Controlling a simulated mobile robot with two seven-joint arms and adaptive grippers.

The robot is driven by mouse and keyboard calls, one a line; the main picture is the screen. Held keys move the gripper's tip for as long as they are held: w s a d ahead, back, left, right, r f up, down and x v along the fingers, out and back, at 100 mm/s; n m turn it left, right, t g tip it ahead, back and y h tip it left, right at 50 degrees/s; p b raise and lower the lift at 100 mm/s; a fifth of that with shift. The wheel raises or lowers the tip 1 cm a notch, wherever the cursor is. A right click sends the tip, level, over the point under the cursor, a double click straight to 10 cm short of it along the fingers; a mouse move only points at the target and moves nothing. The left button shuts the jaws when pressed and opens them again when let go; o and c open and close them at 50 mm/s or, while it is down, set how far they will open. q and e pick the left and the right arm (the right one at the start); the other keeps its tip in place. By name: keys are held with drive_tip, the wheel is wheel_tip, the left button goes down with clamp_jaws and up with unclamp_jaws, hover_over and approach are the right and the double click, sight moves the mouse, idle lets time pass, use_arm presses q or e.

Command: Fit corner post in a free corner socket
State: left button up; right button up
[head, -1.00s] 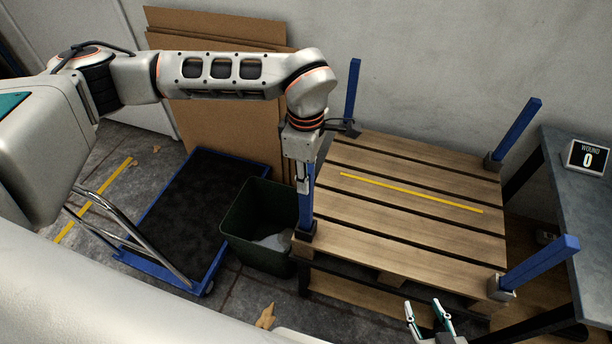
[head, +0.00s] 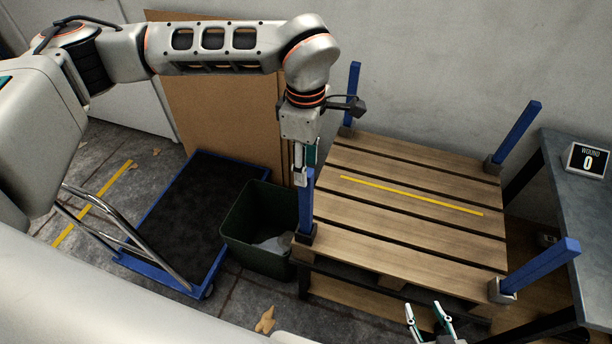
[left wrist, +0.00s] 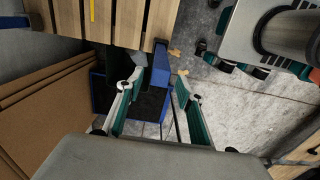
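A blue corner post (head: 306,202) stands upright in the dark socket at the pallet's (head: 400,215) near-left corner. My left gripper (head: 305,174) is just above this post, pointing down. In the left wrist view its fingers (left wrist: 158,78) are spread apart, with the post (left wrist: 162,65) showing between and below them. I see no grip on it. Other blue posts stand at the back-left corner (head: 352,95), the back-right corner (head: 517,132) and the near-right corner (head: 540,263). My right gripper (head: 427,316) is open and empty before the pallet's front edge.
A dark green bin (head: 262,215) stands against the pallet's left side, beside a blue-framed trolley (head: 190,215). Cardboard sheets (head: 220,125) lean on the wall behind. A grey table with a display (head: 587,160) is at the right. The pallet top is clear except for a yellow strip (head: 410,194).

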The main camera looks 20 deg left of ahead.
use_arm(q)
wheel_tip(320, 180, up, 6)
drive_tip(key=shift+r, duration=0.25)
idle(0.4)
